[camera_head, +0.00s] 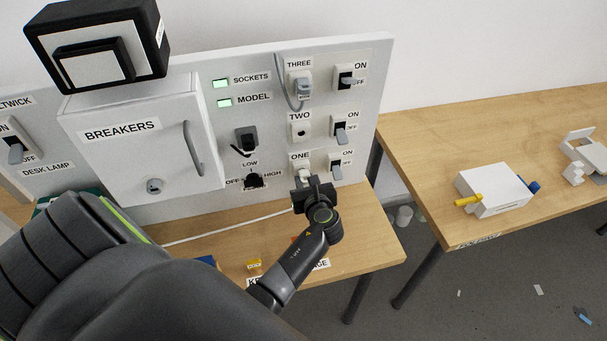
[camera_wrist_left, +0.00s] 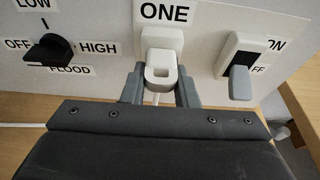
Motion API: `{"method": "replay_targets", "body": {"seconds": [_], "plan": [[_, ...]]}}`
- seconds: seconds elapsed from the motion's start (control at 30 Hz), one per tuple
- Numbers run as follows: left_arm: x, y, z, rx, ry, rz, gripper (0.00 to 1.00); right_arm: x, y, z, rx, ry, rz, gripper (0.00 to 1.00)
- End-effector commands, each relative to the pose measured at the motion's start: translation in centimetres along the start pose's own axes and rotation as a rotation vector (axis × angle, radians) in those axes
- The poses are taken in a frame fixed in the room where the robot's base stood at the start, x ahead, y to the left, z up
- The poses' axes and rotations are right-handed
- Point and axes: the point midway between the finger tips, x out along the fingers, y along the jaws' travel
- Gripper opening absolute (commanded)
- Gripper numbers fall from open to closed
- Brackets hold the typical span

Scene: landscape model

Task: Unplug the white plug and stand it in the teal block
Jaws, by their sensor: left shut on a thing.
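The white plug (camera_wrist_left: 161,68) sits at the socket labelled ONE on the upright panel. It also shows in the head view (camera_head: 304,173), partly covered by my gripper. My left gripper (camera_wrist_left: 160,92) is shut on the plug, with one grey finger on each side of it. In the head view my left gripper (camera_head: 312,188) is at the panel's lower right. A white cord (camera_head: 225,223) runs left along the table from there. A dark teal piece (camera_head: 86,194) shows at the left, mostly hidden by my arm; I cannot tell whether it is the block. My right gripper is out of view.
A switch (camera_wrist_left: 241,78) is close right of the plug, and a black knob (camera_wrist_left: 50,52) is left. A grey plug (camera_head: 303,87) is in socket THREE. Socket TWO (camera_head: 300,131) is empty. A second table (camera_head: 430,140) with a white box (camera_head: 494,190) stands right, across a gap.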

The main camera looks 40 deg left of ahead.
Motion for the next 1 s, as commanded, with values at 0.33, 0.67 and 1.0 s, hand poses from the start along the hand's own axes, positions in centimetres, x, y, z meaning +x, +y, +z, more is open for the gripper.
{"method": "replay_targets", "body": {"seconds": [0.33,0.67,1.0], "plan": [[-0.9,0.0,-0.3,0.000,0.001,-0.001,0.00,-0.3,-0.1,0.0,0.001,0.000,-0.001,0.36],[-2.4,0.0,-0.7,-0.001,0.001,0.000,0.00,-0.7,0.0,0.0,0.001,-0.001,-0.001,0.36],[-2.5,0.0,-0.8,0.000,-0.001,0.000,0.00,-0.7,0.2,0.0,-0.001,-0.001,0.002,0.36]]}}
